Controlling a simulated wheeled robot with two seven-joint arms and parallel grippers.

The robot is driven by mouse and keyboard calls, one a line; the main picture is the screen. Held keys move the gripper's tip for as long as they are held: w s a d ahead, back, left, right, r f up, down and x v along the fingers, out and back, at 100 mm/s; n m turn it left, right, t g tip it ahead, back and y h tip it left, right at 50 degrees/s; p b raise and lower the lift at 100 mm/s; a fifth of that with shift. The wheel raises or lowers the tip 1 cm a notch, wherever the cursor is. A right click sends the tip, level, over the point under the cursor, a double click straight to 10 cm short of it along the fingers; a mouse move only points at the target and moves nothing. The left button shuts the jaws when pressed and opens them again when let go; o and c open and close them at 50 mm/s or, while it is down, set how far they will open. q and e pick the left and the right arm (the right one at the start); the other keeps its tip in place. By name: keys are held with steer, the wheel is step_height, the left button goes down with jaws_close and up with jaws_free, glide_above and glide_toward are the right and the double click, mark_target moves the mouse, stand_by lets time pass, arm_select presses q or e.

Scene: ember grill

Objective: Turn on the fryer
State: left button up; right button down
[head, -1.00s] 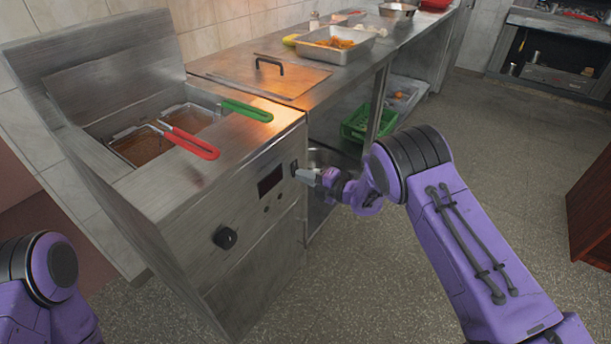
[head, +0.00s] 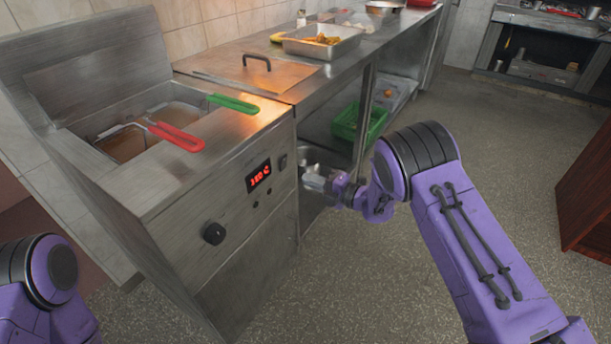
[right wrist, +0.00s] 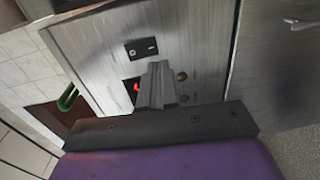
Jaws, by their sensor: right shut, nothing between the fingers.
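The steel fryer (head: 180,225) stands at the left in the head view. Its display (head: 259,175) is lit with red digits. A dark switch (head: 283,161) sits right of the display; in the right wrist view the switch (right wrist: 141,48) shows on the panel beyond my fingers. A black knob (head: 214,233) is lower left on the front. My right gripper (head: 314,178) is shut and empty, just right of the switch and apart from it; its closed fingers (right wrist: 157,85) also show in the right wrist view. Of my left arm, only a part shows at the lower left; its gripper is out of view.
Baskets with a red handle (head: 177,137) and a green handle (head: 233,103) sit in the fryer. A steel counter (head: 215,66) with a food tray (head: 322,42) adjoins it. A green crate (head: 358,124) is on the shelf below. The floor in front is clear.

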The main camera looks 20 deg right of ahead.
steer(key=f+v, duration=0.1)
steer(key=v, duration=0.6)
steer(key=shift+d+f+b, duration=0.2)
steer(key=shift+f+b, duration=0.1)
steer(key=shift+b, duration=0.05)
steer(key=shift+s, duration=0.1)
